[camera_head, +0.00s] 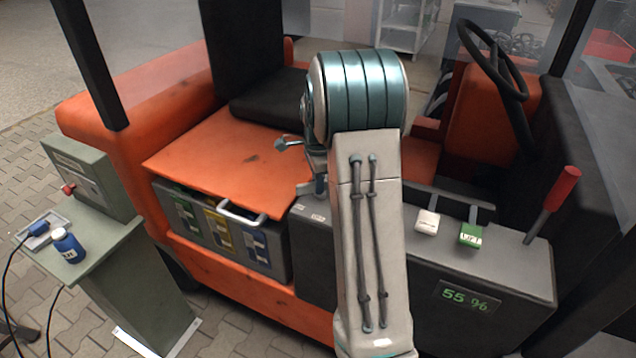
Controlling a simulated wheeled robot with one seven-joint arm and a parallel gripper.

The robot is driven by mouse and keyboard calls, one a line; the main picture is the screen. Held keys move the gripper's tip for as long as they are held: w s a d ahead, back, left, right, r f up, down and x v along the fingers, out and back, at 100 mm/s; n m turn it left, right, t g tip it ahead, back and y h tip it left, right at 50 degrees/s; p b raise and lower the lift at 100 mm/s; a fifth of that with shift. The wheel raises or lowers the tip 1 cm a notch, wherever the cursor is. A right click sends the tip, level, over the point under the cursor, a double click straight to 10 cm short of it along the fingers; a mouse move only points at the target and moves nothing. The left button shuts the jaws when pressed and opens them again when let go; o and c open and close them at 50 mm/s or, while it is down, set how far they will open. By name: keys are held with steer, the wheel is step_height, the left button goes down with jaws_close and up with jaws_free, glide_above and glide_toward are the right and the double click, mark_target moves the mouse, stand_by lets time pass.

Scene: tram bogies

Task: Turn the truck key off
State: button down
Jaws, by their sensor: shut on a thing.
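The truck (215,165) is orange and black, with a grey console along its near side. My gripper (319,186) points down at the console's left end, partly hidden behind my arm. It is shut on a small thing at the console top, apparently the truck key. The key itself is too small and covered to make out, so its turn position cannot be told. Two small pale labels (309,212) sit on the console just below my gripper; their text is unreadable.
A steering wheel (492,60) stands behind. At left, a green-grey stand (150,285) holds a blue bottle (68,245).

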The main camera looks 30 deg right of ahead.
steer(key=n+b, duration=0.1)
steer(key=n, duration=0.4)
steer(key=shift+s+n, duration=0.1)
steer(key=shift+n, duration=0.2)
steer(key=shift+s+n+b, duration=0.1)
steer(key=shift+n+b, duration=0.25)
steer(key=shift+n, duration=1.75)
steer(key=c, duration=1.5)
jaws_free()
steer(key=shift+r, duration=0.1)
step_height(320, 180, up, 14)
steer(key=shift+f+b, duration=0.15)
steer(key=shift+b, duration=0.15)
